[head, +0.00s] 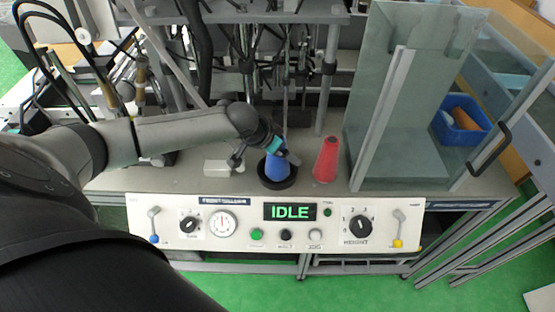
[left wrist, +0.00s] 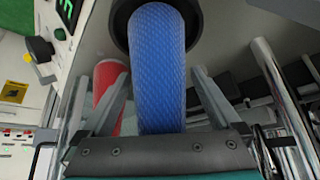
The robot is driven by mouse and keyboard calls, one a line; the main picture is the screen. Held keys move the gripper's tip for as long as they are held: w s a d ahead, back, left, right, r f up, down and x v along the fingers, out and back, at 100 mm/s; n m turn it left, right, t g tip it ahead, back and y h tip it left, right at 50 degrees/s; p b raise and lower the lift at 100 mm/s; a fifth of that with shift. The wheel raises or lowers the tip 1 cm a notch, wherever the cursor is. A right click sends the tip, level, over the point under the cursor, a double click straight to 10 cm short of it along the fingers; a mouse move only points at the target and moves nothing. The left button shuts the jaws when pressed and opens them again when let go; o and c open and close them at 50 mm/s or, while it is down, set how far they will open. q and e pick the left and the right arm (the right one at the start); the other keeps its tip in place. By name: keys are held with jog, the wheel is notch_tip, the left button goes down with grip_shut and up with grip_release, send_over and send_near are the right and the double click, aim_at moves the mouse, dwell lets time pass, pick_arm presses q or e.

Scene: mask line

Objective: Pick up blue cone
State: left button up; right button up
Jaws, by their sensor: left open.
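The blue cone (head: 277,168) stands upright in a black round base (head: 277,182) on the grey bench top, left of the red cone. My left gripper (head: 266,159) comes down over it from the upper left, open, with a finger on each side. In the left wrist view the blue cone (left wrist: 160,70) runs between the two spread fingers of my left gripper (left wrist: 160,78), with narrow gaps showing on both sides. The black base (left wrist: 122,25) is at the top of that view. My right gripper is not in view.
A red cone (head: 326,160) stands close on the right. A clear guard (head: 400,110) with grey posts rises further right, with a blue bin (head: 461,120) behind it. A control panel (head: 180,245) reading IDLE fronts the bench. A small pale block (head: 217,168) lies left.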

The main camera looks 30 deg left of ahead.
pick_arm(q)
jog(key=shift+c, duration=0.4)
grip_shut()
dwell(0.4)
